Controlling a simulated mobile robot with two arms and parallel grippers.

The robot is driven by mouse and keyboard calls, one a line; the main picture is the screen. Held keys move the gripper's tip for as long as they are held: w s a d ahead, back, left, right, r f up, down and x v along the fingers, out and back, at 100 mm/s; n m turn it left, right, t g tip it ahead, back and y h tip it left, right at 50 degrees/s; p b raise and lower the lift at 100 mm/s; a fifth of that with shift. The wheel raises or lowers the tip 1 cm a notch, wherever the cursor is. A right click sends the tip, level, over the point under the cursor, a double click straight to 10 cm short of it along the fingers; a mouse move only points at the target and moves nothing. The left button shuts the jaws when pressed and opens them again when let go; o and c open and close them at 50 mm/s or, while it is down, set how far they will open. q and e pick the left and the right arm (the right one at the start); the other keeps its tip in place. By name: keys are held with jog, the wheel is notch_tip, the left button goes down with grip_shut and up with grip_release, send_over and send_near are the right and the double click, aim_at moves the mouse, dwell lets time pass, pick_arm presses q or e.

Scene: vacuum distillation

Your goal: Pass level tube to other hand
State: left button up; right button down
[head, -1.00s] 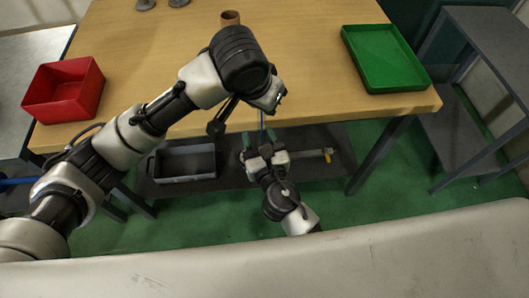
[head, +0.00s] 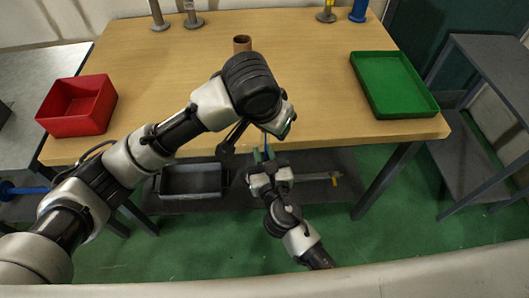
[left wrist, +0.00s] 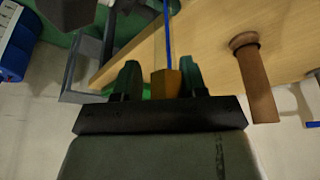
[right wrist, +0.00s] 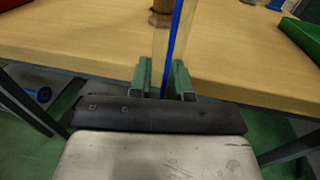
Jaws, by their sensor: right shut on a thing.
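The level tube is a thin clear tube with a blue stripe. In the right wrist view the tube (right wrist: 164,50) stands upright between the green fingers of my right gripper (right wrist: 163,80), which is shut on it. In the left wrist view the blue stripe (left wrist: 168,35) runs up from an orange-brown end piece (left wrist: 164,84). That end piece lies between the fingers of my left gripper (left wrist: 158,80), which is open with a gap at the left finger. In the head view my right gripper (head: 264,158) is just below my left gripper, whose fingers are mostly hidden by its wrist.
The wooden table (head: 320,60) carries a red bin (head: 78,108), a green tray (head: 393,85) and a brown cylinder (head: 242,43). A grey crate (head: 192,182) sits on the shelf below. Both grippers are at the table's front edge. The table's middle is largely clear.

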pick_arm(q)
jog(key=shift+o, duration=1)
